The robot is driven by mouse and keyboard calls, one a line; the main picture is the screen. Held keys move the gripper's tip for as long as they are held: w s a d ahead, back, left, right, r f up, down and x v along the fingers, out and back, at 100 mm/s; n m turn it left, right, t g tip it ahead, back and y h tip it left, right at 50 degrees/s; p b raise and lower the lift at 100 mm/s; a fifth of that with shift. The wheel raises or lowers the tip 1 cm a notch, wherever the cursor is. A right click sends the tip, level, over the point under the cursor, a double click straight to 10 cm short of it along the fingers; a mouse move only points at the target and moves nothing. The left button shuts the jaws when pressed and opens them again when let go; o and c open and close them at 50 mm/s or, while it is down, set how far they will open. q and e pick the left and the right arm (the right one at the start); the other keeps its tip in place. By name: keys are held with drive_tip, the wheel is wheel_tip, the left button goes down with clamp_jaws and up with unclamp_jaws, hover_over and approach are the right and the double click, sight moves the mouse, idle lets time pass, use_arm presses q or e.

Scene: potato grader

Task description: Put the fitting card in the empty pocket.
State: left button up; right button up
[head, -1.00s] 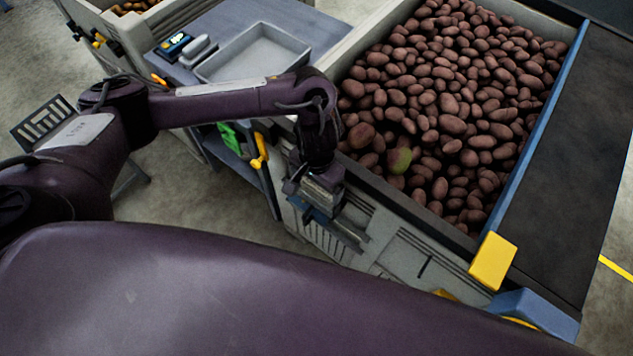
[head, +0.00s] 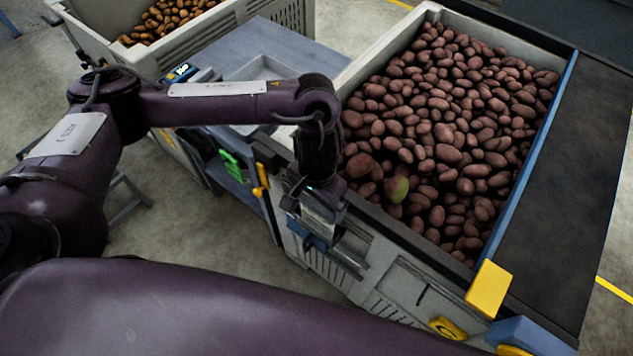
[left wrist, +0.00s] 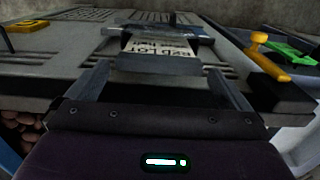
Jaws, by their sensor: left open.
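My left gripper (head: 318,228) is at the side panel of the potato bin, low in the head view. In the left wrist view its two fingers (left wrist: 160,78) are apart. A pale card (left wrist: 158,46) with dark print, upside down in this view, shows between and beyond the fingertips. A grey block-like edge (left wrist: 155,63) is in front of it. I cannot tell whether a finger touches either one. A grey ledge or holder (head: 348,258) on the panel shows just beside the gripper. I cannot make out an empty pocket. My right gripper is not in view.
The bin (head: 405,238) is full of dark red potatoes, one partly green (head: 397,189). A yellow handle (head: 262,180) and green item (head: 231,163) are left of the gripper. A blue-grey table (head: 285,45) with a tray stands behind. A dark belt (head: 570,170) runs at right.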

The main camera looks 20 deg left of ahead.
use_arm(q)
drive_tip(key=shift+r+p, duration=0.3)
drive_tip(key=shift+r, duration=2.5)
